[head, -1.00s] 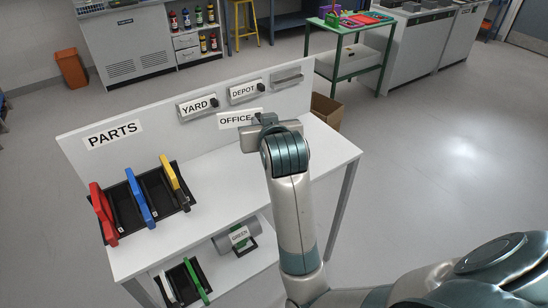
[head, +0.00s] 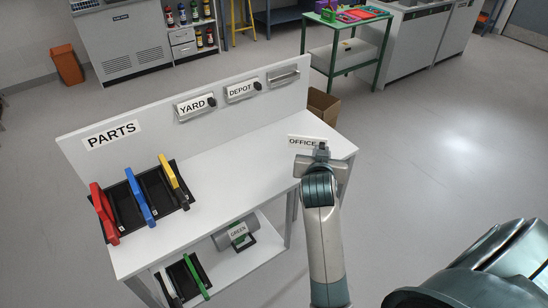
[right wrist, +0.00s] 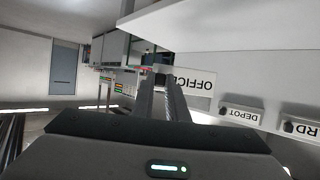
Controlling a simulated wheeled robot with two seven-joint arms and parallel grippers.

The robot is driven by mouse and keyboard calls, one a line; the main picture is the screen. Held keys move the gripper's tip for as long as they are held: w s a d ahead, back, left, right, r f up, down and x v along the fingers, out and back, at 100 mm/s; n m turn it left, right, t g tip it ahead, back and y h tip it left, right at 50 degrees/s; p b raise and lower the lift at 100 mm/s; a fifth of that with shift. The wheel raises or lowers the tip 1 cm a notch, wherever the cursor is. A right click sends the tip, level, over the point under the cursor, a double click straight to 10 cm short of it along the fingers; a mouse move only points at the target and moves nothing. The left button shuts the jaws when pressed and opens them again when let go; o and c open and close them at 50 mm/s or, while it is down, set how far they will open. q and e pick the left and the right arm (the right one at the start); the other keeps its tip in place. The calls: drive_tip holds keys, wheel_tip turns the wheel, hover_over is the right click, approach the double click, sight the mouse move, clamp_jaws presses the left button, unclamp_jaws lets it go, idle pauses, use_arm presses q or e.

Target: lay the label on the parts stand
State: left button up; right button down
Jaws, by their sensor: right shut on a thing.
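The OFFICE label (head: 303,141) is a white plate with black letters. My right gripper (head: 321,150) is shut on it at its right end, over the right end of the parts stand (head: 235,160). The stand is white, with a PARTS sign (head: 112,135) on its back panel. In the right wrist view the label (right wrist: 196,82) shows upside down beside the fingertips (right wrist: 165,80). It appears held above the top; the exact gap cannot be told. My left gripper is not in view.
YARD (head: 195,106) and DEPOT (head: 241,91) plates sit on the back panel, beside an empty-looking holder (head: 284,77). Black bins with red, blue and yellow pieces (head: 139,195) fill the left of the top. A GREEN label (head: 238,231) is on the lower shelf. The top's middle is clear.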

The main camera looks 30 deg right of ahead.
drive_tip(key=w+a+f, duration=0.1)
drive_tip(key=w+f, duration=0.1)
drive_tip(key=w, duration=0.1)
drive_tip(key=w+a+f+p, duration=0.1)
drive_tip(key=w+f, duration=0.1)
drive_tip(key=w, duration=0.2)
drive_tip(key=w+a+f+p, duration=0.1)
drive_tip(key=w+a+f, duration=0.1)
drive_tip(key=w+f, duration=0.1)
drive_tip(key=shift+w+a, duration=0.1)
drive_tip(key=shift+w, duration=0.35)
drive_tip(key=shift+f+p, duration=0.75)
drive_tip(key=shift+f, duration=1.25)
